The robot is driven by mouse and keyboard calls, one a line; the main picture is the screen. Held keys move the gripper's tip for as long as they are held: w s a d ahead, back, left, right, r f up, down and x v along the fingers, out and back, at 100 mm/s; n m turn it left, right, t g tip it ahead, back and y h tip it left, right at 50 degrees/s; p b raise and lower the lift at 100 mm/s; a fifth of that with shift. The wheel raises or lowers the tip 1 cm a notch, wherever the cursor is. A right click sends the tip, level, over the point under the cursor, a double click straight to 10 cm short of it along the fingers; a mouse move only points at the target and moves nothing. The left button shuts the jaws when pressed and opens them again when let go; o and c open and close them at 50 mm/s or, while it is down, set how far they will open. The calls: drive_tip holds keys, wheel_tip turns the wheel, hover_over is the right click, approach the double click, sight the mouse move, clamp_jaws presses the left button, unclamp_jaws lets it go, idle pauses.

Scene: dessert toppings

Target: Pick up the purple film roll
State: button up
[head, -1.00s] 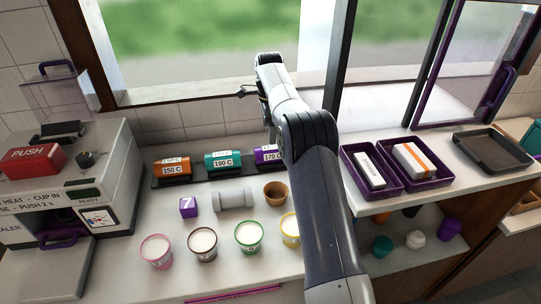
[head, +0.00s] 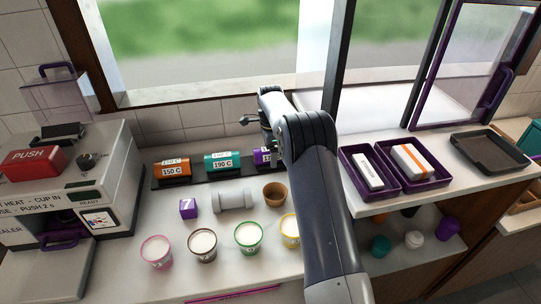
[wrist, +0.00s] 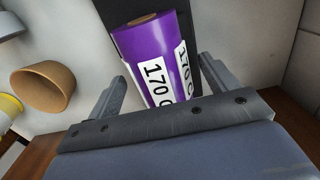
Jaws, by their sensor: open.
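The purple film roll (head: 261,156) lies at the right end of the dark rack at the back of the counter, partly hidden by my arm in the head view. In the wrist view the purple film roll (wrist: 155,58) has a white "170 C" label and a brown core at its end. My gripper (wrist: 160,85) is open, with one finger on each side of the roll. A gap shows between the left finger and the roll; whether the fingers touch it is hard to tell. In the head view the fingers are mostly hidden.
An orange roll (head: 173,171) and a teal roll (head: 222,164) share the rack (head: 196,179) to the left. A brown cup (head: 275,194), a grey cylinder (head: 234,201), a purple cube (head: 188,208) and several filled cups stand in front. Purple trays (head: 367,187) are to the right.

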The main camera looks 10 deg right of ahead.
drive_tip(key=shift+c, duration=0.3)
drive_tip(key=c, duration=1.2)
